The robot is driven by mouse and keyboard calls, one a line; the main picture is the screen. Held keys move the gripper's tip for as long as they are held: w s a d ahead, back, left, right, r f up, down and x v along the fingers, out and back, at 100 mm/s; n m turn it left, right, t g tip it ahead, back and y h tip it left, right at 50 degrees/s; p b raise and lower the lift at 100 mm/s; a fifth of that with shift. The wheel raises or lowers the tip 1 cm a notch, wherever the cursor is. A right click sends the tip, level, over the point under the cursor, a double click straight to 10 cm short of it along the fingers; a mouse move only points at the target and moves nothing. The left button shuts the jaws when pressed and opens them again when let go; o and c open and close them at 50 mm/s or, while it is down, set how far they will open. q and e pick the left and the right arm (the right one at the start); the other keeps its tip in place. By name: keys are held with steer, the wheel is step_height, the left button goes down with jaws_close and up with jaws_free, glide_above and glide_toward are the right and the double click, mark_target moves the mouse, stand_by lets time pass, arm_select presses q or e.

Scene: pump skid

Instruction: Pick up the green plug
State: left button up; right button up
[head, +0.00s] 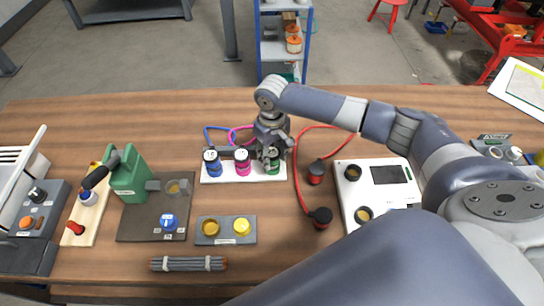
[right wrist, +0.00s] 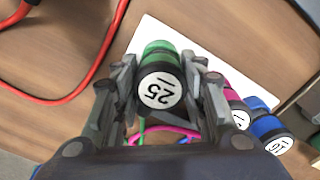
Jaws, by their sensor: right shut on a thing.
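The green plug (head: 272,160) stands at the right end of a white board (head: 219,178), in a row with a pink plug (head: 242,162) and a blue plug (head: 212,164). In the right wrist view the green plug (right wrist: 160,86) shows its round white label marked 25. My right gripper (head: 273,148) comes down from above and is shut on the green plug, one finger on each side in the right wrist view (right wrist: 160,100). Whether the plug is clear of the board cannot be told. My left gripper is not in view.
A red cable with black-and-red connectors (head: 316,172) lies right of the board, next to a white panel device (head: 352,208). A grey block with yellow sockets (head: 226,241) lies in front. A green pump (head: 129,176) stands at the left.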

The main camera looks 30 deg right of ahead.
steer(key=shift+w+r, duration=0.1)
steer(key=shift+r, duration=0.35)
step_height(320, 180, up, 2)
steer(key=shift+r+b, duration=0.25)
steer(key=shift+b, duration=0.35)
steer(key=s+a+r+b, duration=0.1)
steer(key=s+a+b, duration=0.1)
steer(key=s+a, duration=0.7)
steer(key=a, duration=0.4)
steer(key=shift+a+r, duration=0.15)
steer(key=shift+r, duration=0.1)
